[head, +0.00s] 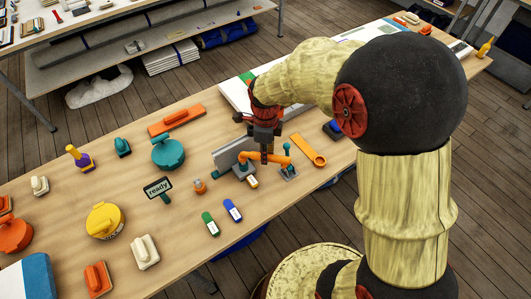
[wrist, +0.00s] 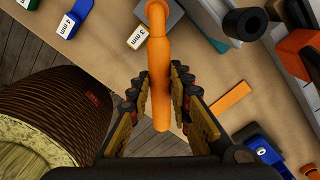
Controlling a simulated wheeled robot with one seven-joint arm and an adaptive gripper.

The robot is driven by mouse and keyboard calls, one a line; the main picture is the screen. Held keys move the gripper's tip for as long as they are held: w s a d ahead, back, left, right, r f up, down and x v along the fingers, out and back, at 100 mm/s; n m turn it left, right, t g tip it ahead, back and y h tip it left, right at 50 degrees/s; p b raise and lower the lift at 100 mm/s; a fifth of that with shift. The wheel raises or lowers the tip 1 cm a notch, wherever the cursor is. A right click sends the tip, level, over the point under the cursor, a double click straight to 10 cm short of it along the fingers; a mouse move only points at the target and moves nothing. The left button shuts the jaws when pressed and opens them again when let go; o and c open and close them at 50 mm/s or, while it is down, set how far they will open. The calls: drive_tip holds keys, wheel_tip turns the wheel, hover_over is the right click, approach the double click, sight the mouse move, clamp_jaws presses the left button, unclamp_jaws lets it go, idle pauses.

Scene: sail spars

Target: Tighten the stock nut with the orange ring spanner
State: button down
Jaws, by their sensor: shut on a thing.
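My gripper (head: 265,158) points down over the table and is shut on the orange bar, which I take to be the orange ring spanner (head: 281,160). In the wrist view the spanner (wrist: 158,60) runs between both fingers (wrist: 160,95), with its rounded end at the top edge. In the head view that end is over a teal and grey fitting (head: 243,168) beside an upright grey plate (head: 229,152). The stock nut is hidden or too small to make out, so I cannot tell whether the spanner is seated on it.
Yellow (head: 252,182), blue (head: 232,210) and green (head: 210,223) labelled pieces lie in front.

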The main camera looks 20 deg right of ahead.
drive_tip(key=shift+f+b, duration=0.4)
drive_tip(key=shift+f, duration=0.6)
